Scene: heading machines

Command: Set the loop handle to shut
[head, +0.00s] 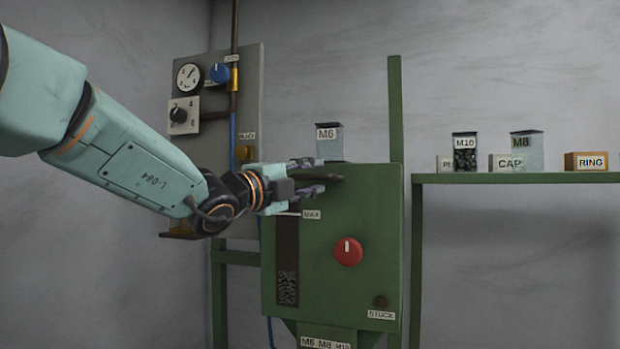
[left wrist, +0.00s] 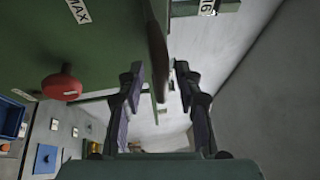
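My left gripper (head: 318,176) reaches in from the left, in front of the upper part of the green machine box (head: 373,220). In the left wrist view the fingers of this gripper (left wrist: 158,88) stand apart. A brown bar (left wrist: 157,45) shows between them, with visible gaps to both fingers. The same bar (head: 332,177) shows as a thin dark piece at the fingertips in the head view. It may be the loop handle seen edge-on; its loop shape does not show. My right gripper is in neither view.
A red knob (head: 348,251) sits on the box front, right of the sight window (head: 288,260). A clear M6 bin (head: 329,142) stands on top. A grey panel (head: 217,140) with gauge and knobs is behind my arm. A green shelf (head: 520,178) holds labelled containers at the right.

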